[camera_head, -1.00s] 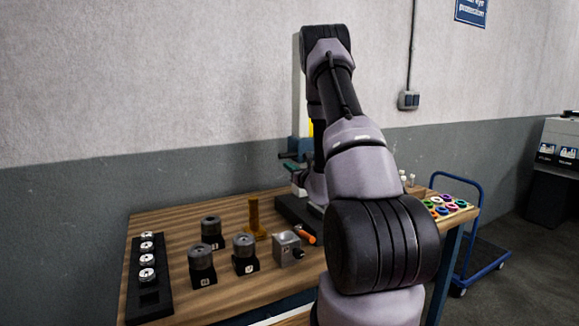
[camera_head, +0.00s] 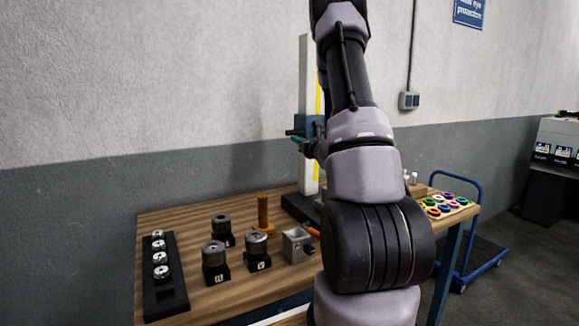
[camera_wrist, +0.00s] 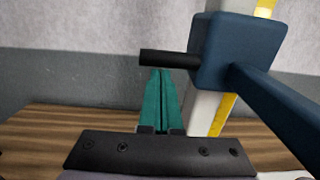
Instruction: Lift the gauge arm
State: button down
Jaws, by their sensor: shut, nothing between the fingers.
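The height gauge has a white column (camera_head: 303,80) with a yellow scale strip, standing on a dark base at the back of the bench. Its blue carriage (camera_head: 311,126) sits partway up the column, and also shows in the wrist view (camera_wrist: 222,50). A black rod (camera_wrist: 168,58) sticks out leftward from the carriage, and a blue bar runs off to the lower right. My gripper's teal fingers (camera_wrist: 160,73) are shut and empty, with their tips right under the rod, seemingly touching it. My arm hides part of the gauge in the head view.
The wooden bench (camera_head: 195,222) carries a black rack (camera_head: 165,290) of metal discs, several cylindrical parts on black blocks, a yellow-brown post (camera_head: 263,215) and a grey block (camera_head: 297,245). A tray of coloured rings (camera_head: 445,205) lies right. A blue trolley (camera_head: 470,248) stands beyond.

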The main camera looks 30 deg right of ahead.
notch_tip(320, 180, up, 28)
jog(key=shift+f, duration=0.25)
jog(key=shift+r, duration=0.1)
